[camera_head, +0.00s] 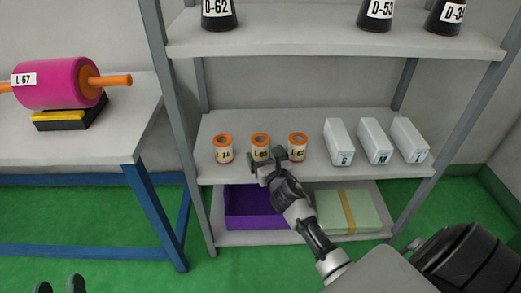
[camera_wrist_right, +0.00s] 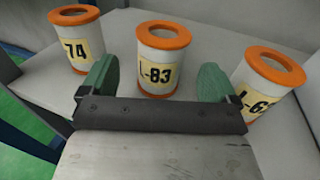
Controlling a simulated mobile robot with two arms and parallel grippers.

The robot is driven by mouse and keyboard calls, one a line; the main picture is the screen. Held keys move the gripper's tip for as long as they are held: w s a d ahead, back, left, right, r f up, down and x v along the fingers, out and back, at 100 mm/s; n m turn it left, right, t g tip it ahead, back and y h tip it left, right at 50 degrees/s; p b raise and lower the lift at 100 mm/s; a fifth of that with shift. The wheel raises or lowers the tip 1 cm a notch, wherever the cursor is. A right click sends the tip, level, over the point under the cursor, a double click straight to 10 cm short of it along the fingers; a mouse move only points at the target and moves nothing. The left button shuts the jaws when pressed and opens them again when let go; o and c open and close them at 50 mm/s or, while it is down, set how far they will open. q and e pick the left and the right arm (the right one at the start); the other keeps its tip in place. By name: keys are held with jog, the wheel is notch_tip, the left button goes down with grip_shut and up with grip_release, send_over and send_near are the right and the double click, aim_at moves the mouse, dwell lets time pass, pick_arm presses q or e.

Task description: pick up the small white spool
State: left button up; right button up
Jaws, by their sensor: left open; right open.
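Three small white spools with orange rims and yellow labels stand upright in a row on the middle shelf. They are the left spool (camera_head: 223,149), marked 74, the middle spool (camera_head: 260,142), marked L-83, and the right spool (camera_head: 298,147), its label partly hidden in the right wrist view (camera_wrist_right: 268,78). My right gripper (camera_head: 267,159) is open in front of the middle spool. In the right wrist view, the green fingers lie left and right of the middle spool (camera_wrist_right: 160,66), with gaps visible. My left gripper (camera_head: 60,285) is open and empty at the bottom left edge.
White boxes (camera_head: 375,141) stand on the middle shelf (camera_head: 320,172) to the right. Black cones (camera_head: 376,12) stand on the shelf above. A purple bin (camera_head: 235,208) and a strapped pale green stack (camera_head: 330,213) sit below. A table (camera_head: 75,141) with a pink roll (camera_head: 62,85) is left.

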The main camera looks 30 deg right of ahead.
aim_at(264, 151)
jog(key=b+x, duration=0.1)
jog(key=x, duration=0.2)
jog(key=shift+w+d, duration=0.15)
jog(key=shift+w, duration=0.05)
pick_arm(q)
jog(key=shift+s+d+r+t+h, duration=0.1)
jog(key=shift+s+r+t+h, duration=0.1)
jog(key=shift+r+t, duration=0.45)
jog(key=shift+s+d+r+t+h, duration=0.1)
jog(key=shift+s+r+t+h, duration=0.1)
jog(key=shift+r+t, duration=0.45)
jog(key=shift+s+d+r+t+h, duration=0.1)
jog(key=shift+r+t+h, duration=0.1)
jog(key=shift+r+t, duration=0.4)
pick_arm(e)
jog(key=shift+w+d, duration=0.15)
jog(key=shift+w, duration=0.45)
pick_arm(q)
jog(key=shift+r, duration=0.1)
pick_arm(e)
jog(key=c, duration=0.9)
jog(key=shift+c, duration=0.9)
jog(key=shift+r, duration=0.15)
